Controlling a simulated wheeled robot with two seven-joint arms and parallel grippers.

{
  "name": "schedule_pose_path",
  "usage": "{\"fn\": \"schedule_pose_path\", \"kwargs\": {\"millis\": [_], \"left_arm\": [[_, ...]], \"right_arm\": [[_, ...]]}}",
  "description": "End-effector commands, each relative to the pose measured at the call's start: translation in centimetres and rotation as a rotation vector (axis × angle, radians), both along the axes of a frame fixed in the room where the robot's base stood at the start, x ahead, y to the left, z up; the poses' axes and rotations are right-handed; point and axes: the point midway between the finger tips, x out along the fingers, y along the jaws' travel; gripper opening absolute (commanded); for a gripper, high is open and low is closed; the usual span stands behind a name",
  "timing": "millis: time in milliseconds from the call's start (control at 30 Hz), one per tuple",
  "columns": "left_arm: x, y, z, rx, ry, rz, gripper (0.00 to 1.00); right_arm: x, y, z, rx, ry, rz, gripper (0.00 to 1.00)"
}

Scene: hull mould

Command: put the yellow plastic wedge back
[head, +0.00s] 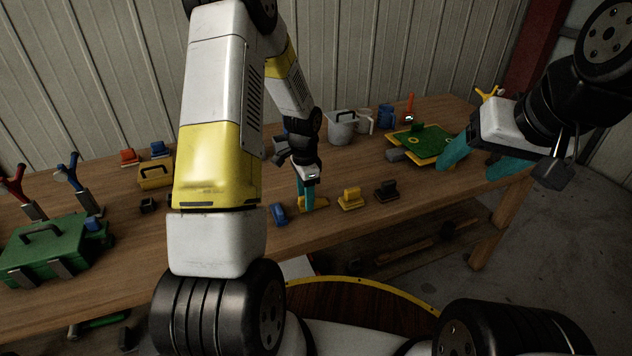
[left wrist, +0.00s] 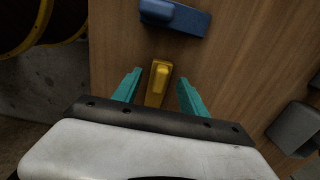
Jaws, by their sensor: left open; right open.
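A small yellow piece (head: 318,203), which looks like the yellow plastic wedge, lies on the wooden workbench below my left gripper (head: 305,194). In the left wrist view the yellow piece (left wrist: 158,84) sits between the two teal fingers of my left gripper (left wrist: 156,92), with a gap on each side. The gripper is open and not closed on it. A second yellow piece with a raised grip (head: 350,198) stands just to the right in the head view. My right gripper (head: 482,158) is open and empty at the bench's right end.
A blue piece (head: 279,214) lies left of the yellow one and also shows in the left wrist view (left wrist: 175,16). A black piece (head: 387,190) stands to the right.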

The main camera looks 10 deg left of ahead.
Motion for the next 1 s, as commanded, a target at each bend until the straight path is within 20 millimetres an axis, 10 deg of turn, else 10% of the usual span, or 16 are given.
{"fn": "schedule_pose_path", "kwargs": {"millis": [667, 1000], "left_arm": [[-0.2, 0.0, 11.5, 0.000, -0.012, 0.014, 0.50], [-7.2, -1.2, 23.7, -0.072, -0.198, 0.340, 0.50]], "right_arm": [[0.0, 0.0, 0.0, 0.000, 0.000, 0.000, 0.67], [0.0, 0.0, 0.0, 0.000, 0.000, 0.000, 0.67]]}}
